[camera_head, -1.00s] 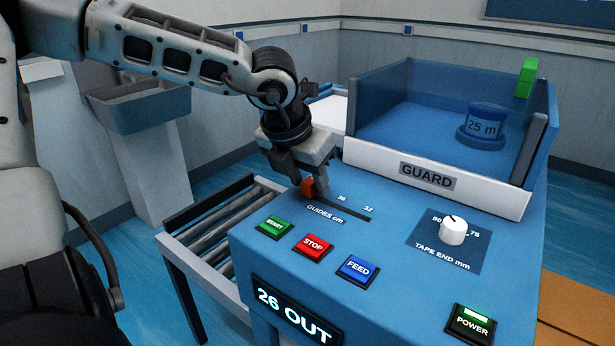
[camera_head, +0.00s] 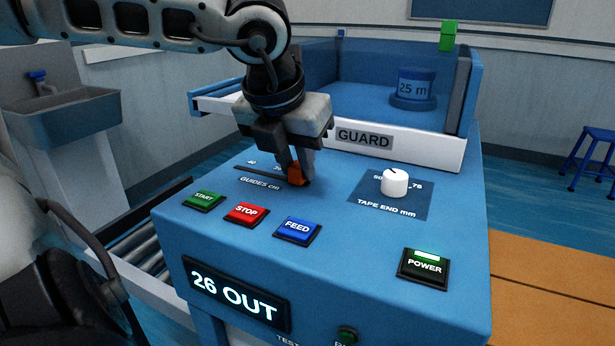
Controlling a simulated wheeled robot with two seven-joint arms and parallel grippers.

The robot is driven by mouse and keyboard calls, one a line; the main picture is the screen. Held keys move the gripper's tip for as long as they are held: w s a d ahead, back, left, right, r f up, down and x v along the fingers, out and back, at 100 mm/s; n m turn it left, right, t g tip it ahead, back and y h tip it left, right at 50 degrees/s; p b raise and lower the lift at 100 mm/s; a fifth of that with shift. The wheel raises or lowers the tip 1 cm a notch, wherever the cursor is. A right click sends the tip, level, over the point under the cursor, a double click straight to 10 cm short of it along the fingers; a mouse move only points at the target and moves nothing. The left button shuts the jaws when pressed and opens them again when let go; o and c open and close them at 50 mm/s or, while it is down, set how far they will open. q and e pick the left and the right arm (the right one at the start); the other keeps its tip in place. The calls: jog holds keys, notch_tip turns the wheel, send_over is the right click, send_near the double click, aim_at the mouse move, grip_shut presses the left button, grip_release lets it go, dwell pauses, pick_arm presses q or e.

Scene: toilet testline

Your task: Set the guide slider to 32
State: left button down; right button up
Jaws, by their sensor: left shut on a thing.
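The guide slider's orange-red knob (camera_head: 296,174) stands at the right end of the dark slot (camera_head: 262,175) labelled "GUIDES cm" on the blue machine top. My left gripper (camera_head: 299,180) points down and is shut on the knob. Of the scale marks, "40" shows at the left and part of another mark shows beside the finger. The 32 mark is hidden behind my gripper. My right gripper is not in view.
Start (camera_head: 203,200), stop (camera_head: 246,214), feed (camera_head: 297,231) and power (camera_head: 424,268) buttons lie nearer me. A white tape-end knob (camera_head: 394,183) stands to the right. The guard (camera_head: 400,149) rises behind. The display (camera_head: 233,297) reads "26 OUT".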

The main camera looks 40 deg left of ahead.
pick_arm(q)
jog(key=shift+d, duration=0.2)
jog(key=c, duration=1.3)
grip_release()
jog(key=shift+w+d, duration=0.1)
jog(key=shift+d, duration=0.05)
jog(key=p+v, duration=0.2)
jog(key=v, duration=1.4)
